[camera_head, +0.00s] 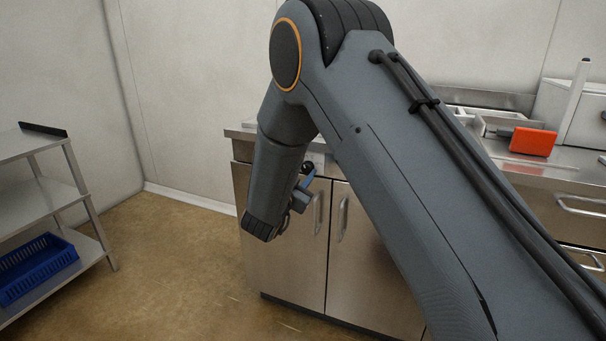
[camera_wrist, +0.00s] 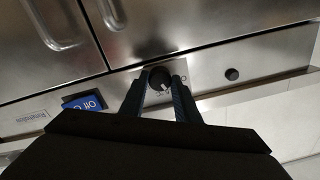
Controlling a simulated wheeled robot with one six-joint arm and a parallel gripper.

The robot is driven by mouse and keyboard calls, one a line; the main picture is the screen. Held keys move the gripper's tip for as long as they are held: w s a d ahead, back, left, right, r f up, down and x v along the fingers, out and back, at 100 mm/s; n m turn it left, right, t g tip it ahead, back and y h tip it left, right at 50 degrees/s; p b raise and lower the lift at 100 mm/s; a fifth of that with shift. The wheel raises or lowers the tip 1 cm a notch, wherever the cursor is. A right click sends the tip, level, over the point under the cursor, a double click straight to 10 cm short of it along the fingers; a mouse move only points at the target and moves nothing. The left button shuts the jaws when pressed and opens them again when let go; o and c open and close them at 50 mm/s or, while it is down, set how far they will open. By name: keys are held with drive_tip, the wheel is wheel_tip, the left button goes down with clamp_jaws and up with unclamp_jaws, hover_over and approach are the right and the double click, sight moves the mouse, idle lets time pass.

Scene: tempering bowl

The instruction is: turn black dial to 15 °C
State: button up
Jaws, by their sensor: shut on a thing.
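The black dial (camera_wrist: 159,78) sits on the steel front panel in the wrist view, with a light pointer mark on its face. My gripper (camera_wrist: 160,86) has its two dark blue fingers on either side of the dial and is shut on it.
A small black knob (camera_wrist: 232,74) is right of the dial on the panel. Steel cabinet doors (camera_head: 343,240) with bar handles are below. An orange object (camera_head: 533,142) lies on the counter at right. A shelf rack (camera_head: 45,190) with a blue crate (camera_head: 36,268) stands at left. Floor between is clear.

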drive_tip(key=shift+m+b, duration=0.4)
drive_tip(key=shift+m, duration=1.6)
drive_tip(key=o, duration=1)
drive_tip(key=shift+o, duration=0.2)
drive_tip(key=v, duration=0.8)
drive_tip(key=shift+w, duration=0.15)
